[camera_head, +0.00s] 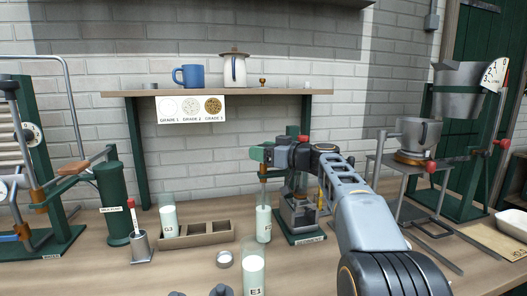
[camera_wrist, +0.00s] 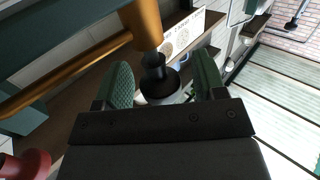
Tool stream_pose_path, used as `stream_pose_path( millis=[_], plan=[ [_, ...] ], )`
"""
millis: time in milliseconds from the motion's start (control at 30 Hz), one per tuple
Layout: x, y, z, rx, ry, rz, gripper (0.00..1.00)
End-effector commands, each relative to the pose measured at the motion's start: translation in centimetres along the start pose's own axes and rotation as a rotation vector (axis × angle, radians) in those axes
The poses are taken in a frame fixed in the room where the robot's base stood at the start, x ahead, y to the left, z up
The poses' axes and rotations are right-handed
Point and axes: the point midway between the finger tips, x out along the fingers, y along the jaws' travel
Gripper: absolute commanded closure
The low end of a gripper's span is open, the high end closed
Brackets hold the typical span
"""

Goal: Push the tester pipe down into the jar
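A dark tester column stands on a green base (camera_head: 300,238) at the middle of the bench. A glass jar with white liquid (camera_head: 263,226) stands just left of it. A slim upright, apparently the tester pipe (camera_head: 262,190), shows above the jar; its lower end is unclear. My gripper (camera_head: 258,154) is above the jar at the top of this upright. In the wrist view, my green finger pads (camera_wrist: 165,82) stand apart on either side of a black round knob (camera_wrist: 160,88) below a brass cylinder (camera_wrist: 141,22). Small gaps seem to show beside the knob; contact is unclear.
A jar marked E1 (camera_head: 253,272) stands in front. A dark green cylinder (camera_head: 114,205) is farther left.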

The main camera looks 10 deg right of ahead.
Motion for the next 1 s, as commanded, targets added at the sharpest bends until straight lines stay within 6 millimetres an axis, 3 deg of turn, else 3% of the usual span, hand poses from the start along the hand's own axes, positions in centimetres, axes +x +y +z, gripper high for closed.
stream_pose_path(
  millis=[233, 367, 800, 1000],
  plan=[
    [-0.3, 0.0, -0.1, -0.002, 0.002, 0.002, 0.36],
    [-1.5, 0.1, -0.1, -0.001, 0.002, 0.005, 0.36],
    [-10.2, 0.1, -0.1, -0.001, 0.002, 0.005, 0.36],
    [-12.7, 0.1, 0.0, 0.0, 0.001, 0.003, 0.36]
  ],
)
